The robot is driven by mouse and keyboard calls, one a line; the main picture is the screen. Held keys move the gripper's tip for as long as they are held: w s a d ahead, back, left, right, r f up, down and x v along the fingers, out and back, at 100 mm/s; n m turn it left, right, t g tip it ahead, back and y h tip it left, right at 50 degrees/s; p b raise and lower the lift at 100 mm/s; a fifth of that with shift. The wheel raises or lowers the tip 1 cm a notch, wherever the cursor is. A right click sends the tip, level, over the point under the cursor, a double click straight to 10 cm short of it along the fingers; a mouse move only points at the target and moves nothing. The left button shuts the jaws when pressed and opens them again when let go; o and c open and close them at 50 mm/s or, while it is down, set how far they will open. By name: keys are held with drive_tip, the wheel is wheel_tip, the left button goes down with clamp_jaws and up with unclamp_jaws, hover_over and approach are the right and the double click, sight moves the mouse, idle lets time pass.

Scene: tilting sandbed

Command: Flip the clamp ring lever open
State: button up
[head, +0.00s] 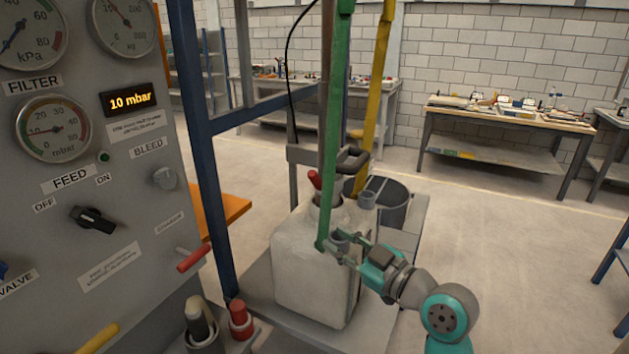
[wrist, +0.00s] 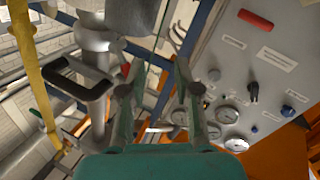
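A pale, box-shaped vessel (head: 308,270) stands on a grey platform. A red-tipped lever (head: 315,180) sticks up at its neck, partly behind a green upright hose; I take it for the clamp ring lever. The ring itself is hard to make out. My gripper (head: 338,242) is in front of the vessel's upper side, below the lever. In the wrist view my gripper (wrist: 157,78) has its fingers apart with nothing clearly between them. A small red piece (wrist: 125,70), probably the lever tip, shows by the left finger; I cannot tell whether they touch.
A control panel (head: 110,190) with gauges fills the left, beside a blue post (head: 205,160). A green hose (head: 333,120) and a yellow hose (head: 376,90) rise over the vessel. A dark handle (head: 352,160) is behind the neck. Open floor (head: 500,230) lies right.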

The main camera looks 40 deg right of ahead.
sight(320, 182)
drive_tip(key=d+r+n+y, duration=0.2)
drive_tip(key=d+r+n, duration=0.25)
drive_tip(key=r, duration=0.45)
drive_tip(key=shift+n, duration=0.25)
drive_tip(key=w, duration=0.3)
drive_tip(key=w+a, duration=0.1)
drive_tip(key=w, duration=0.2)
drive_tip(key=w+a, duration=0.1)
drive_tip(key=w, duration=0.3)
clamp_jaws()
